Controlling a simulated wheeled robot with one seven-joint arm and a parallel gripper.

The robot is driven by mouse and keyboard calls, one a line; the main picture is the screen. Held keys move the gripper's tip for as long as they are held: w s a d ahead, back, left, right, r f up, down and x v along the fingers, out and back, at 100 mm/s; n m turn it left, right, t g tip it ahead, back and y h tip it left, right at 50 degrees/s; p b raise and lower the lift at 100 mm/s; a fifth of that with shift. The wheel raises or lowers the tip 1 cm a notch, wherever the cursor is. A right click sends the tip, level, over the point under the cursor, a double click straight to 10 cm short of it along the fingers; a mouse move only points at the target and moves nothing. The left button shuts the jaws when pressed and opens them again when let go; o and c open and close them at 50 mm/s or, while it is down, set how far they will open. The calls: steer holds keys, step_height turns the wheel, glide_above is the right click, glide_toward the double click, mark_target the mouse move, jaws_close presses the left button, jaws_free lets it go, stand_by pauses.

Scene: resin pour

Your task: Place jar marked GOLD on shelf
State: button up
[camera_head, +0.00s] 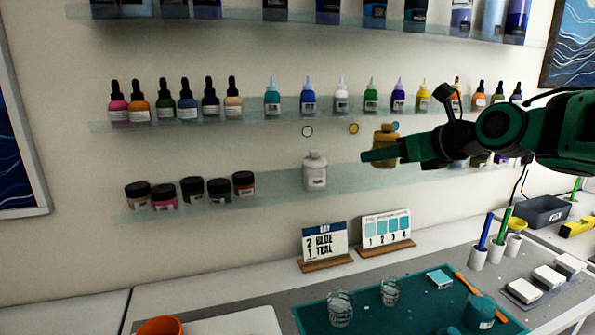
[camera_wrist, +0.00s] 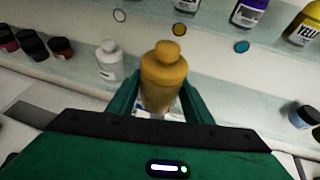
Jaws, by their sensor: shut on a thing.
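The gold jar (camera_head: 384,147) is a mustard-gold bottle with a round cap. My gripper (camera_head: 378,155) is shut on it and holds it upright in front of the wall, near the lower glass shelf (camera_head: 262,190). In the wrist view the gold jar (camera_wrist: 163,78) stands between the two green fingers of my gripper (camera_wrist: 160,98). I cannot tell whether its base touches the shelf. A white jar (camera_head: 315,171) of like shape stands on the lower shelf to its left; it also shows in the wrist view (camera_wrist: 109,62). A gold-coloured ring (camera_head: 354,128) marks the wall above the shelf.
Several dark-lidded pots (camera_head: 192,190) stand at the shelf's left end. The middle shelf (camera_head: 250,107) above holds several dropper bottles. Shelf between white jar and gold jar is clear.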

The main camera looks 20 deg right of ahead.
glide_above(360, 181)
steer(key=shift+s+f, duration=0.15)
steer(key=shift+f, duration=3.15)
steer(key=shift+w+f, duration=0.2)
steer(key=shift+f, duration=0.1)
steer(key=o, duration=1.3)
